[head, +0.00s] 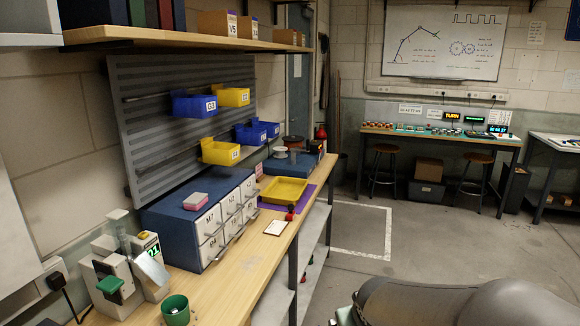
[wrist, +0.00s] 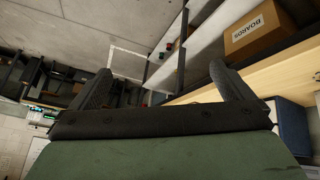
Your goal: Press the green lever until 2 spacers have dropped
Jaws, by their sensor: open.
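The green lever (head: 109,285) is on a pale dispenser (head: 122,302) at the near left end of the wooden bench in the head view. Beside it is a sloped metal chute and a small green-lit display (head: 152,250) whose digits look like 21.
A blue drawer cabinet (head: 185,218) with a pink box on top stands behind the dispenser. A yellow tray (head: 284,190) lies farther along the bench. The bench top (head: 235,280) is clear right of the cup. A cardboard box (wrist: 258,30) sits on a shelf in the wrist view.

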